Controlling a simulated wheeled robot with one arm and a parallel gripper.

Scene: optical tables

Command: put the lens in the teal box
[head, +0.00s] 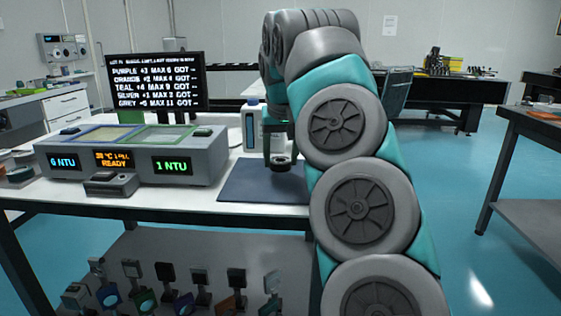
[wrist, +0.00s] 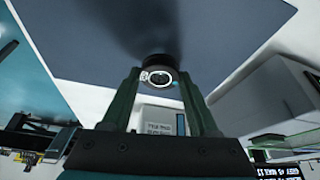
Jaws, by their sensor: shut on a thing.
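My gripper (head: 281,150) points down over the dark blue-grey mat (head: 250,185) on the white table. It is shut on a small round lens in a dark mount (head: 281,160), held a little above the mat. In the wrist view, the lens (wrist: 160,77) shows as a pale ring around dark glass between the fingertips (wrist: 160,88). The mat (wrist: 215,30) fills the background there. My arm covers the part of the table to the right of the gripper. I cannot make out a teal box in either view.
A grey instrument (head: 130,158) with lit displays stands left of the mat, with a small grey unit (head: 111,185) in front. A black text screen (head: 156,82) stands behind it. A white bottle (head: 250,128) stands behind the mat. Several mounted optics (head: 168,285) stand on the shelf below.

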